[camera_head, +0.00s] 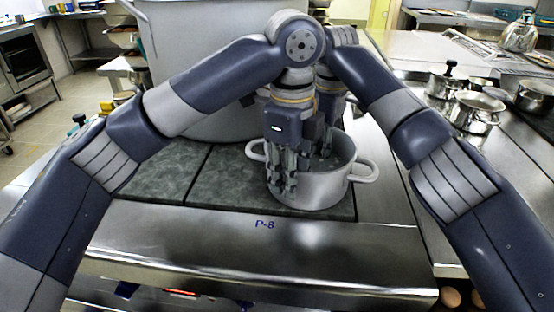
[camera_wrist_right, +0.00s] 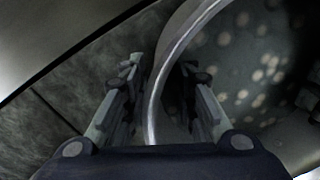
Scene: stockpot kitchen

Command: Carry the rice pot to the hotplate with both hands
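The rice pot (camera_head: 322,191) is a wide silver pot with two loop handles. It stands upright at the right end of a dark grey stone-like plate (camera_head: 183,195); I cannot tell whether this is the hotplate. My left gripper (camera_head: 283,187) points down at the pot's near left side, its fingers a little apart in front of the wall. Contact there is unclear. My right gripper (camera_wrist_right: 162,70) is mostly hidden behind the left one in the head view. In the right wrist view its open fingers straddle the pot's rim (camera_wrist_right: 160,75), one outside and one inside.
Small lidded pots (camera_head: 476,112) stand on the right counter. The steel ledge marked P-8 (camera_head: 265,225) runs along the front. Two brown round items (camera_head: 451,297) lie low at front right.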

